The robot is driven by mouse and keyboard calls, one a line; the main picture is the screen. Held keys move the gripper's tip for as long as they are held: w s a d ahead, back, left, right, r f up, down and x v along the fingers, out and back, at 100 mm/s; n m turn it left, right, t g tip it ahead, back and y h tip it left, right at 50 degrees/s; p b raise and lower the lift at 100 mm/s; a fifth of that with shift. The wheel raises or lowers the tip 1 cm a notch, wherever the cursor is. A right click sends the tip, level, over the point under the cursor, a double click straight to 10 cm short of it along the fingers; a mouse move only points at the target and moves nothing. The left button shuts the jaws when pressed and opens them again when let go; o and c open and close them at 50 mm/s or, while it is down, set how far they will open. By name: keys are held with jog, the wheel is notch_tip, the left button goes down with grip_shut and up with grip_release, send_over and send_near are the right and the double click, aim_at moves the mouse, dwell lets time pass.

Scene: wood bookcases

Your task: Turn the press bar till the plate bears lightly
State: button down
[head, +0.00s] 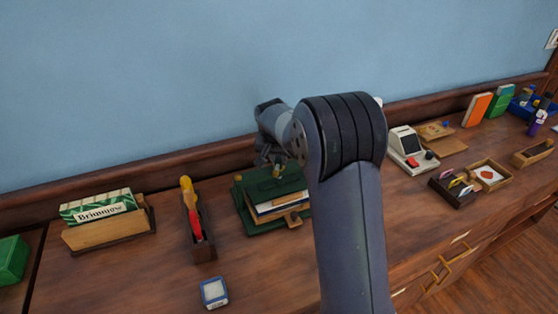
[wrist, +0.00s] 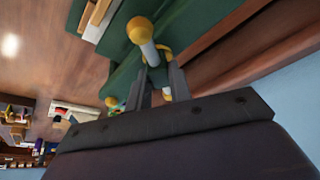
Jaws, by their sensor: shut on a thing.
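The press is a dark green frame (head: 257,226) on the wooden top, left of my arm, with a book or papers (head: 278,204) inside. In the wrist view its green body (wrist: 118,52) fills the top middle. The press bar (wrist: 149,50) is a pale rod with a yellow ball end (wrist: 139,29), reaching between my fingers. My gripper (wrist: 160,72) is shut on the bar, and in the head view my gripper (head: 274,162) is above the press. The fingers and forearm hide part of the bar and press. I cannot tell whether the plate touches the book.
Left of the press stand a narrow holder (head: 202,246) with red and yellow handles and a wooden rack (head: 108,230) with a green box. A small blue-and-white box (head: 214,292) lies in front. A white machine (head: 408,148) and trays stand at right. The wall is close behind.

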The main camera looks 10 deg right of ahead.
jog(key=shift+m+h+b, duration=0.4)
jog(key=shift+m, duration=0.8)
jog(key=shift+g, duration=0.3)
jog(key=c, duration=1.3)
grip_release()
jog(key=b+v, duration=0.1)
jog(key=v, duration=1)
jog(key=shift+f, duration=0.1)
jog(key=shift+f, duration=0.15)
